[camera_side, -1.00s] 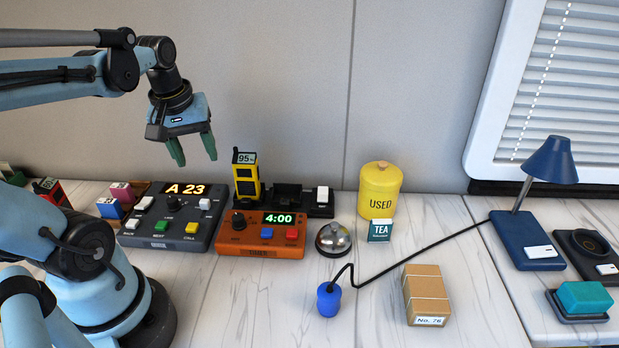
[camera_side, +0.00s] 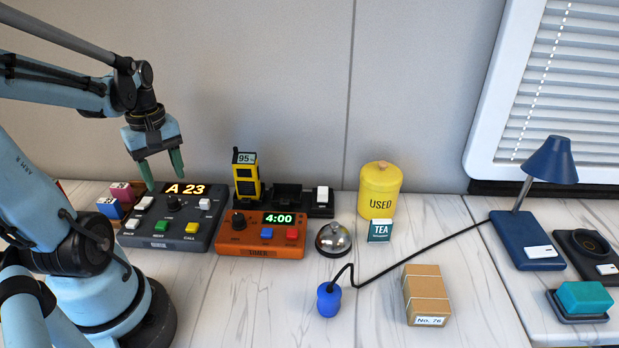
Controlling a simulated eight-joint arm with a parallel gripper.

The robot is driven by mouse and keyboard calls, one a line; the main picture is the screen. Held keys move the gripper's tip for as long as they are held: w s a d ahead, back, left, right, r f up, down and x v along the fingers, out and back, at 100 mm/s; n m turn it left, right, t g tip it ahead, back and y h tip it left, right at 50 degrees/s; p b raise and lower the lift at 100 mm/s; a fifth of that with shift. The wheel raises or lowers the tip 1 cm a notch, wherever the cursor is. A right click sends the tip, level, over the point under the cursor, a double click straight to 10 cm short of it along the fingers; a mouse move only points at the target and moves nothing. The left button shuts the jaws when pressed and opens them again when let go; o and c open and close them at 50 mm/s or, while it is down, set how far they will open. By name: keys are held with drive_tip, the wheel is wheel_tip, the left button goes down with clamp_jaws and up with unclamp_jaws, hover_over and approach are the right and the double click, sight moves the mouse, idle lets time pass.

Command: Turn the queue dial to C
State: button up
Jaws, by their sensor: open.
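The dark grey queue box (camera_side: 172,243) stands on the counter at the left, with a lit display (camera_side: 186,188) reading "A 23". Its black queue dial (camera_side: 174,204) sits below the display, among white, green and yellow buttons. The dial's pointer and letter marks are too small to read. My gripper (camera_side: 164,186) is above the back part of the queue box, pointing down, with its two green fingers apart and nothing between them. The fingertips look a little above and behind the dial; the exact gap cannot be told.
An orange timer box (camera_side: 262,247) showing "4:00" stands close to the right. Behind it a yellow handset (camera_side: 246,178) stands in a black dock. Pink and blue blocks (camera_side: 115,199) are left of the queue box. A bell (camera_side: 333,239) and yellow canister (camera_side: 379,190) are farther right.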

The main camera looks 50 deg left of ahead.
sight(172, 199)
drive_tip(key=shift+f, duration=2.9)
drive_tip(key=shift+c, duration=0.2)
clamp_jaws()
